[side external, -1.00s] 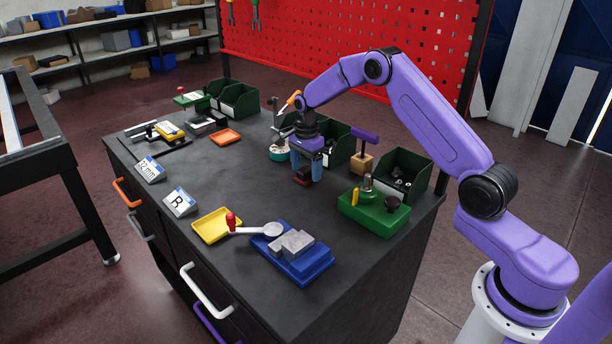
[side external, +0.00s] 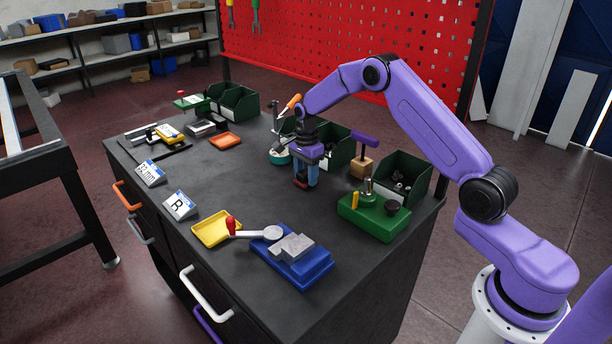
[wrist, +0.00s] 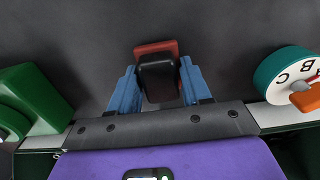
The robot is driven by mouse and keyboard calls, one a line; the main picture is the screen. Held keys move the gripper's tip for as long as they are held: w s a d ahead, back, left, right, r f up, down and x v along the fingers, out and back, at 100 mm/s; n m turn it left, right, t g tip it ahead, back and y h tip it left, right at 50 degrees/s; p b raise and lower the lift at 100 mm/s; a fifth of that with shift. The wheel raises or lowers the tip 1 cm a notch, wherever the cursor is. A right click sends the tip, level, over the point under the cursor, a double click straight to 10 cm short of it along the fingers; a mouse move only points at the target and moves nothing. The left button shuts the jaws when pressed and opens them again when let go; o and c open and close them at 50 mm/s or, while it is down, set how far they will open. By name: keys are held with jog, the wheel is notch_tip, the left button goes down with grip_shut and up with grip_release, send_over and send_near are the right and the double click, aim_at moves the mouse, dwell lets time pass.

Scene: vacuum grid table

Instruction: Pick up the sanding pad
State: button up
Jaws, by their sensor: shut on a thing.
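The sanding pad (wrist: 156,49) is a reddish-brown block with a black grip on top, seen at the top middle of the wrist view. In the side external view, the sanding pad (side external: 301,184) shows low between my fingers, at or just above the dark tabletop; I cannot tell whether it touches. My gripper (wrist: 160,88) has blue fingers, one on each side of the black grip, and is shut on it. In the side external view my gripper (side external: 306,176) points straight down over the middle of the table. The fingers hide part of the pad there.
A teal dial (wrist: 285,75) and a green block (wrist: 35,97) flank my gripper in the wrist view. Green bins (side external: 402,176) stand along the back edge. A green fixture (side external: 374,215), blue vise (side external: 298,262) and yellow tray (side external: 216,229) stand around.

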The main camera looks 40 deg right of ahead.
aim_at(306, 171)
jog(key=shift+r, duration=0.4)
notch_tip(306, 171, up, 2)
jog(key=shift+r, duration=0.15)
jog(key=s+a+r, duration=0.1)
jog(key=s+r, duration=0.8)
jog(key=s, duration=0.5)
jog(key=shift+a+r, duration=0.3)
jog(key=shift+a, duration=0.05)
